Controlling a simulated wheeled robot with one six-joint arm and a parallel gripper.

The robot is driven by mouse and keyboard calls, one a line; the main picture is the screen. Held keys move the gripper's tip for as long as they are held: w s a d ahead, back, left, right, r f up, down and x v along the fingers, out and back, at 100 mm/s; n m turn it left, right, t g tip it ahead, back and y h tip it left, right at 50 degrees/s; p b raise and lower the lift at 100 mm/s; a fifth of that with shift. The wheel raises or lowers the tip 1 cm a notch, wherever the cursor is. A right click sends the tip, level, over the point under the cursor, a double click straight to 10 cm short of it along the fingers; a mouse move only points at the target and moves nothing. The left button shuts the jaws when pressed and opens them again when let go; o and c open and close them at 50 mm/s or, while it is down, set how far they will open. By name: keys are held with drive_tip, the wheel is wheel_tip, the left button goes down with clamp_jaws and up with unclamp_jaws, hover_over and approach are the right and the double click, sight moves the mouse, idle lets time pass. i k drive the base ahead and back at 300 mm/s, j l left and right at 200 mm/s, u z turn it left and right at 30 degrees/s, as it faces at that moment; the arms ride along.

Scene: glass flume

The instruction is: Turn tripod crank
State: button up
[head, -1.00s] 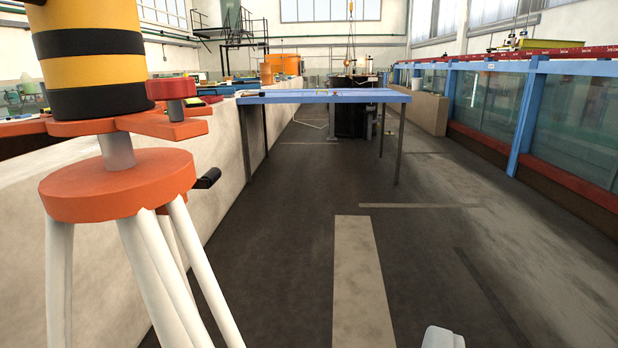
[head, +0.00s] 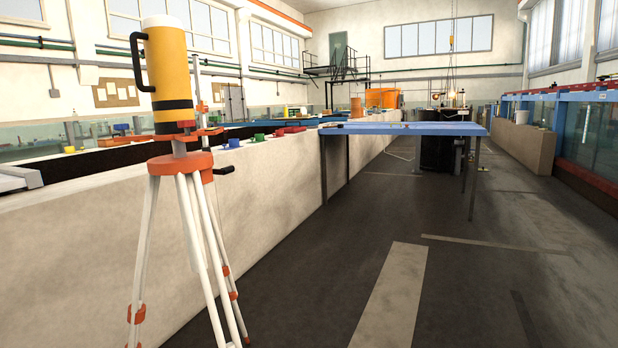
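The tripod (head: 190,230) stands upright at the left, with white legs, orange clamps and an orange head plate (head: 180,162). A yellow cylindrical instrument with black bands (head: 170,72) and a black handle sits on top of it. The small black crank (head: 223,171) sticks out to the right just under the head plate, close to the white wall behind. My gripper is not in this view, so its fingers and anything in them cannot be seen. Nothing is seen touching the crank.
A long white wall (head: 270,195) runs behind the tripod, with coloured caps along its top. A blue table (head: 400,129) stands ahead. The glass flume (head: 580,135) is at the right. The dark floor (head: 470,290) between is open.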

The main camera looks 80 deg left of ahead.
sight(228, 169)
drive_tip(key=i+l+u, duration=0.2)
drive_tip(key=i, duration=0.35)
drive_tip(key=i+l+u, duration=0.25)
drive_tip(key=i+l, duration=0.25)
drive_tip(key=i+j+u, duration=0.2)
drive_tip(key=i+u, duration=0.8)
drive_tip(key=i+l+u, duration=0.2)
drive_tip(key=i+u, duration=0.25)
drive_tip(key=i+j+u, duration=0.15)
drive_tip(key=i+u, duration=0.15)
drive_tip(key=u, duration=0.15)
drive_tip(key=i+u, duration=0.65)
drive_tip(key=u, duration=0.25)
drive_tip(key=i+l+u, duration=0.25)
drive_tip(key=u, duration=0.2)
drive_tip(key=i+j+u, duration=0.1)
drive_tip(key=u, duration=0.3)
drive_tip(key=i+u, duration=0.55)
drive_tip(key=u, duration=0.25)
drive_tip(key=i+l+u, duration=0.15)
drive_tip(key=u, duration=0.25)
drive_tip(key=k+l+u, duration=0.1)
drive_tip(key=k, duration=0.45)
